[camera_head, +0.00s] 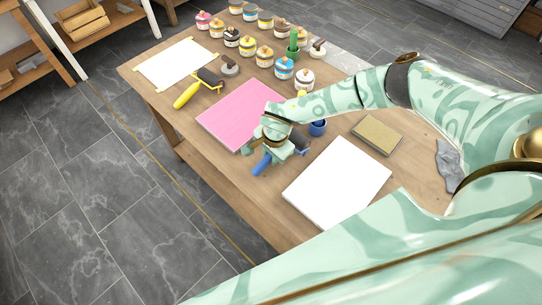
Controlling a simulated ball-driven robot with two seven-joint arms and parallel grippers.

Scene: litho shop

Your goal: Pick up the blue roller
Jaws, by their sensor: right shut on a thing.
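The blue roller (261,165) is at the middle of the table, beside the near right edge of the pink slab. Its blue handle sticks out below my right gripper (272,154), and a dark roller head shows at the gripper's right. My right gripper is shut on the blue roller and hides its middle. I cannot tell whether the roller touches the table. My left gripper is not in view.
A blue cup (318,128) stands close behind. A yellow roller (187,95), a tan block (377,134) and several jars (284,69) are also on the wooden table.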

